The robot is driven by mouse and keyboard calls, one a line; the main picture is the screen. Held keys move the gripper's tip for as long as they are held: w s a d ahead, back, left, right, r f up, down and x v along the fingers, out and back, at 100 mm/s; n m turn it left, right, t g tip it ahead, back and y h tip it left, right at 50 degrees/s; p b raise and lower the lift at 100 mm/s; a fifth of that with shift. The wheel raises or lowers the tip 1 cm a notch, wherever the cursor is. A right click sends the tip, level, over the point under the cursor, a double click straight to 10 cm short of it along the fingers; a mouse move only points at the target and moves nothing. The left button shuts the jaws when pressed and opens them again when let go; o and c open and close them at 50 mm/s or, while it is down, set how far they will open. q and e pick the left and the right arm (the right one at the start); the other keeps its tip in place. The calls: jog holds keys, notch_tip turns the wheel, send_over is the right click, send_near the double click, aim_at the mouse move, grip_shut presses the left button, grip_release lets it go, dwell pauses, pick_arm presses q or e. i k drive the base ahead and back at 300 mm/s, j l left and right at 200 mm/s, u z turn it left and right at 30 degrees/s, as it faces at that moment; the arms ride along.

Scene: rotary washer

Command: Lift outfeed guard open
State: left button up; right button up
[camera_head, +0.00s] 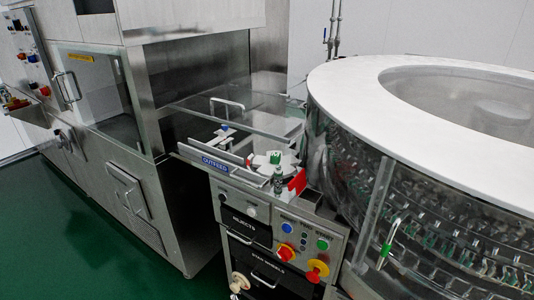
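The outfeed guard (255,121) appears to be the clear, metal-edged panel between the steel cabinet and the round washer. It looks lowered, lying nearly flat over the outfeed section. A pale bar handle (228,101) stands up on it. The blue OUTFEED label (215,165) is on the rail in front and below. Through and beside the panel I see a small blue-topped part and a green-and-white star-shaped part (273,160). Clear surfaces and reflections make the guard's exact edges hard to tell. Neither of my grippers is in view.
The round washer (440,140) with its white top rim fills the right. A steel cabinet (190,75) stands close on the left. Below the outfeed is a control panel (300,240) with drawers and a protruding red-and-yellow knob (318,270). Green floor (60,240) is clear at lower left.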

aim_at(283, 139)
jog(key=i+j+z, duration=0.3)
jog(key=j, duration=0.35)
jog(key=i+j+z, duration=0.35)
jog(key=j, duration=0.4)
jog(key=i+l, duration=0.05)
jog(key=i, duration=0.05)
